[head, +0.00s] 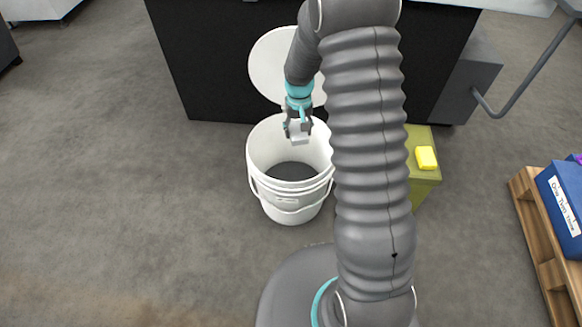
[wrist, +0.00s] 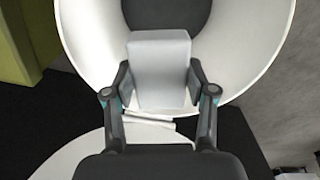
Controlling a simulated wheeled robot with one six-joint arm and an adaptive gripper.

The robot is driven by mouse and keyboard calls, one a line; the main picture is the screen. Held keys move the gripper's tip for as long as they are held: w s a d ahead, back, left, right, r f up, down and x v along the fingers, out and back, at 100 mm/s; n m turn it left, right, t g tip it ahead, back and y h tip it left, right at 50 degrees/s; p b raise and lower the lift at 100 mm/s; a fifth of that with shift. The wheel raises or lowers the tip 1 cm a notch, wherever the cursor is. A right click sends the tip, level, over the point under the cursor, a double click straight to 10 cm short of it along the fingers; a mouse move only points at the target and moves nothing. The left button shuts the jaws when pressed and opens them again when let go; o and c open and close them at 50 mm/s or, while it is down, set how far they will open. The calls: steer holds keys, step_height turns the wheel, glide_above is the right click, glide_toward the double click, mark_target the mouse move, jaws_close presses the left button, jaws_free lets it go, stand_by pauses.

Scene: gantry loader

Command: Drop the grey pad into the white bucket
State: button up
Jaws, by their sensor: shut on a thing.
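The white bucket (head: 290,205) stands on the floor in front of the dark machine. My gripper (head: 298,130) is over the bucket's mouth, toward its back rim. It is shut on the grey pad (head: 299,138), a pale block. In the wrist view the pad (wrist: 160,68) sits between the two fingers of my gripper (wrist: 160,88). The bucket's white inner wall (wrist: 235,50) and its dark bottom lie beyond the pad. My arm hides part of the bucket's right side in the head view.
A round white lid (head: 270,65) leans against the black machine front (head: 210,70) behind the bucket. A yellow-green box (head: 425,180) with a yellow block (head: 426,157) on it stands to the right. A wooden pallet (head: 540,240) with blue boxes (head: 563,205) is at far right. The left floor is clear.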

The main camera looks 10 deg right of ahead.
steer(key=shift+f+b, duration=0.6)
steer(key=shift+f, duration=1.55)
steer(key=o, duration=1.3)
steer(key=shift+r, duration=0.15)
step_height(320, 180, up, 12)
steer(key=shift+f, duration=0.1)
